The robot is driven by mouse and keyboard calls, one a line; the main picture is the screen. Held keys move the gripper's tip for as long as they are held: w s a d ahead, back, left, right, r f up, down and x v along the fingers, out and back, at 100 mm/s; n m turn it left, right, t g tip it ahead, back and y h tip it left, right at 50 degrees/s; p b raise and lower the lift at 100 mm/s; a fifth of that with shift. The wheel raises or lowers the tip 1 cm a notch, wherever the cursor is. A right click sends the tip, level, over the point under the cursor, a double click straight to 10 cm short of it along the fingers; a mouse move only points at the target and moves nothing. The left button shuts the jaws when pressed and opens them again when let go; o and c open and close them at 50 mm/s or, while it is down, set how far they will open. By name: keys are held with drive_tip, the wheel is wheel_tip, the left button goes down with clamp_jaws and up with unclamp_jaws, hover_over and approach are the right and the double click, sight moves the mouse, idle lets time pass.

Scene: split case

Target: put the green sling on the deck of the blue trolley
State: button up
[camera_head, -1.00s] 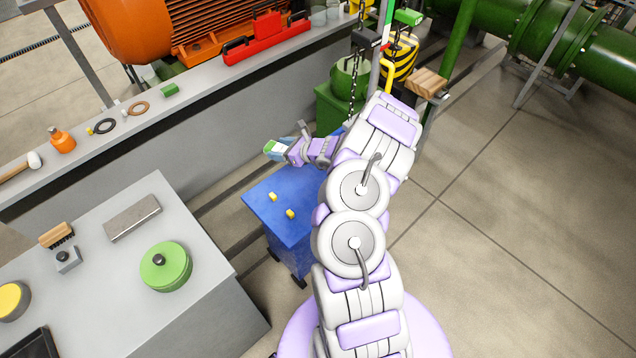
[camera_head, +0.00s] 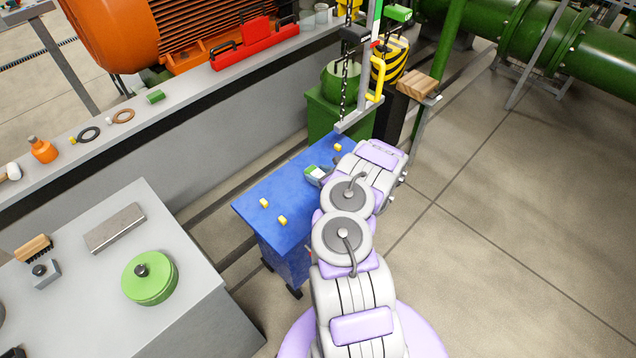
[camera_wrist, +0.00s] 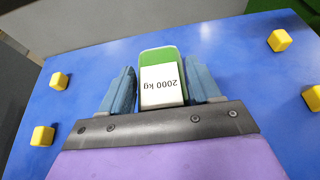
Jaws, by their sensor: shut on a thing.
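The green sling (camera_wrist: 160,54) has a white label reading "2000 kg" and sits between the blue-grey fingers of my gripper (camera_wrist: 163,85), which is shut on it. In the head view the sling (camera_head: 313,173) shows small at the tip of my gripper (camera_head: 316,176), over the deck of the blue trolley (camera_head: 275,188). The deck (camera_wrist: 100,65) spreads behind the sling in the wrist view. I cannot tell whether the sling touches the deck. My arm hides the trolley's right side in the head view.
Several yellow blocks, one at the left (camera_head: 264,203), stand near the deck's corners. A chain and hook frame (camera_head: 358,118) hang by the trolley's far end. A grey bench with a green round tin (camera_head: 150,278) stands left. Open floor (camera_head: 510,220) lies right.

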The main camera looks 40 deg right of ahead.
drive_tip(key=f, duration=0.2)
drive_tip(key=f+b, duration=0.1)
drive_tip(key=f, duration=0.1)
drive_tip(key=shift+a, duration=0.25)
drive_tip(key=shift+d, duration=0.1)
drive_tip(key=o, duration=1.2)
drive_tip(key=shift+r, duration=0.1)
